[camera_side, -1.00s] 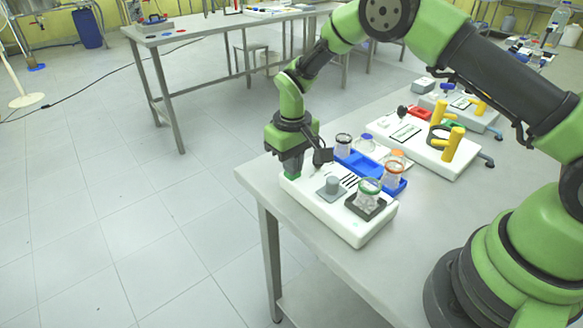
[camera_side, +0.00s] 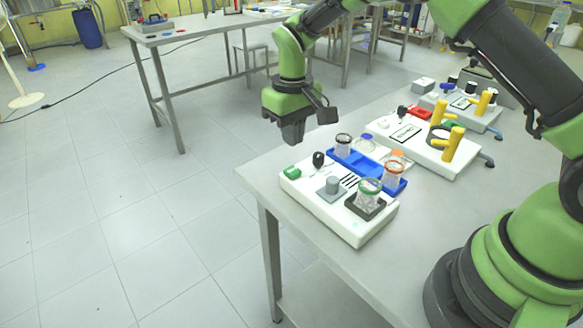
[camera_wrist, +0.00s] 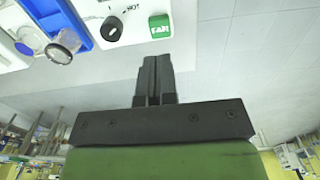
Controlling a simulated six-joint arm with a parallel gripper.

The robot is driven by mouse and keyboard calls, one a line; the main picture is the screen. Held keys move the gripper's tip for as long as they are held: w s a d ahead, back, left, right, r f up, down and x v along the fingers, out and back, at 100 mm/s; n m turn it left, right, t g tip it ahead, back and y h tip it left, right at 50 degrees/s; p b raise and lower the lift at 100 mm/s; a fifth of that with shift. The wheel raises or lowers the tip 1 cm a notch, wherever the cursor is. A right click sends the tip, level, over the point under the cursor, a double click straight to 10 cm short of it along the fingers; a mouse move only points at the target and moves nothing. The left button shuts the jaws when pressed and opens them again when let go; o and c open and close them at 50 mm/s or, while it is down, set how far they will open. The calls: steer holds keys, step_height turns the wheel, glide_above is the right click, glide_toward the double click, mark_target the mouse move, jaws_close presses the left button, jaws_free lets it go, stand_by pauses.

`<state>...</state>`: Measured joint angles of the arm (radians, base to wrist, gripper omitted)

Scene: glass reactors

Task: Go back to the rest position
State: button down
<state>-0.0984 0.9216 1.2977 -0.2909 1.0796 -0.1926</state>
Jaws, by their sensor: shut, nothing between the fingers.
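My gripper (camera_side: 293,133) hangs in the air above the near left corner of the table, clear of the white device (camera_side: 325,212). It is shut and holds nothing. In the wrist view my gripper (camera_wrist: 155,62) shows its two dark fingers together. The device carries a green button (camera_side: 292,172), a black knob (camera_side: 318,159), a grey cylinder (camera_side: 332,185) and a green-rimmed glass vessel (camera_side: 369,192) on a dark pad. In the wrist view the green button (camera_wrist: 159,26) and the black knob (camera_wrist: 112,29) lie beyond the fingertips.
A blue rack (camera_side: 361,164) with several ringed glass vessels stands right behind the device. Farther back are a white device with yellow posts (camera_side: 425,146) and a similar one behind it. A second table (camera_side: 190,34) stands far left. The space left of the table is open floor.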

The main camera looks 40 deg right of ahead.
steer(key=s+d+r+m+t+y, duration=0.15)
steer(key=s+r, duration=0.25)
steer(key=r, duration=0.4)
steer(key=s+a+r+t, duration=0.1)
steer(key=s+r+t, duration=0.1)
steer(key=s+r, duration=0.45)
steer(key=s+r+m+t, duration=0.2)
steer(key=s+r, duration=0.3)
steer(key=s, duration=0.9)
steer(key=shift+s+d+t, duration=0.3)
steer(key=shift+d+t, duration=0.05)
steer(key=shift+t, duration=0.5)
